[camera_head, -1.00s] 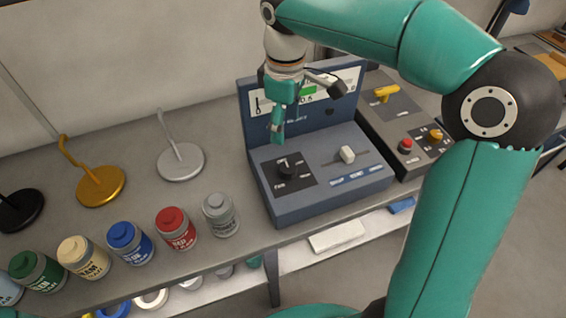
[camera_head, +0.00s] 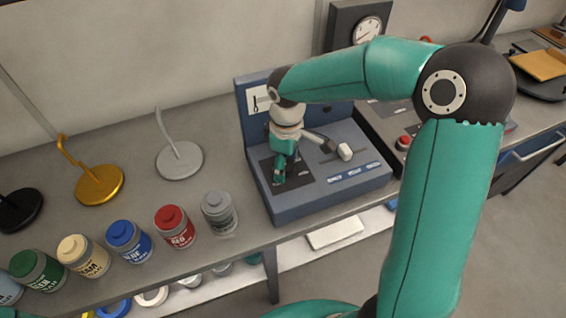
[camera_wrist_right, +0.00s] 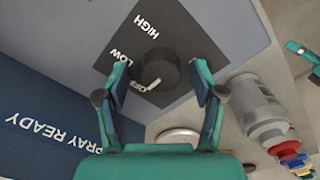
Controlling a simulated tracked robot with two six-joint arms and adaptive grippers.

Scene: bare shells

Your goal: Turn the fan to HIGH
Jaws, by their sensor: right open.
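The blue-grey console (camera_head: 310,205) stands on the bench. In the right wrist view its black dial plate (camera_wrist_right: 180,25) carries the words HIGH, LOW and OFF. A round black knob (camera_wrist_right: 163,68) sits on it, its white mark towards OFF. My right gripper (camera_head: 279,178) points down over the dial plate in the head view and hides the knob there. In the right wrist view the gripper (camera_wrist_right: 160,80) is open, with one finger on each side of the knob; I cannot tell if either touches. My left gripper is not in view.
A white slider knob (camera_head: 345,151) is on the console, right of my gripper. A grey jar (camera_head: 219,213), a red jar (camera_head: 175,228) and several more line the bench front. A darker panel with a red button (camera_head: 404,142) stands right of the console.

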